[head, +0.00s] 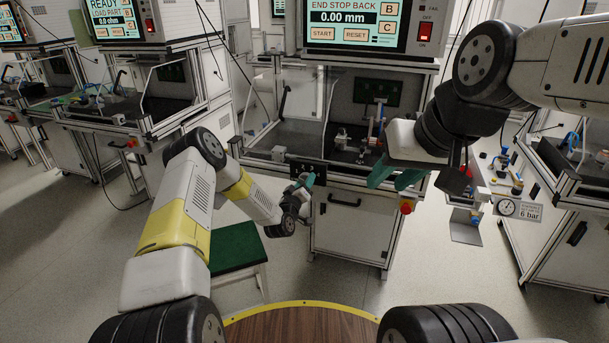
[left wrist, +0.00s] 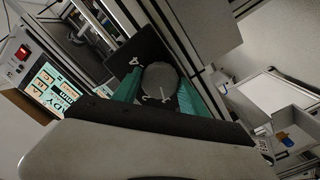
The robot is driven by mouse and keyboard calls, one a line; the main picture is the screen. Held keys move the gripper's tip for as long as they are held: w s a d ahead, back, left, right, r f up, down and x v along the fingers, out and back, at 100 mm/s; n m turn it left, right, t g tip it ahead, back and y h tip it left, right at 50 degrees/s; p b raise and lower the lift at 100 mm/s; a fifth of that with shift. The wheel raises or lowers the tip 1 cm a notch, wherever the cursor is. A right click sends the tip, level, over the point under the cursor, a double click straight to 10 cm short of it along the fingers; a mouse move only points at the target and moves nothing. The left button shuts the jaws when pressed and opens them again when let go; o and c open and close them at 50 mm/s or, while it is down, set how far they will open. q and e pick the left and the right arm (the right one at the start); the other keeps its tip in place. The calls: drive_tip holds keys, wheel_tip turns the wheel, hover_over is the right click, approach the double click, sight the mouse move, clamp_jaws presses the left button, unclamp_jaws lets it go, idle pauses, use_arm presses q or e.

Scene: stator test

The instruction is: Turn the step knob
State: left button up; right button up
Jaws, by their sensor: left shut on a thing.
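The step knob (left wrist: 160,82) is a round grey disc on a dark panel (left wrist: 137,50) in the left wrist view, with small white marks at its edge. My left gripper (left wrist: 157,92) has a green finger on each side of the knob and is shut on it. In the head view my left gripper (head: 303,182) is at the front of the middle station, by a small black panel (head: 312,170); the knob is hidden there. My right gripper (head: 396,178) is open and empty, its green fingers apart in front of the station's right side.
The station's screen (head: 349,18) reads "END STOP BACK 0.00 mm". A green-topped stool (head: 237,247) stands below my left arm. A gauge labelled 6 bar (head: 507,208) is at right.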

use_arm(q)
drive_tip(key=shift+f, duration=0.1)
drive_tip(key=o, duration=1.4)
drive_tip(key=v, duration=0.8)
drive_tip(key=shift+w, duration=0.1)
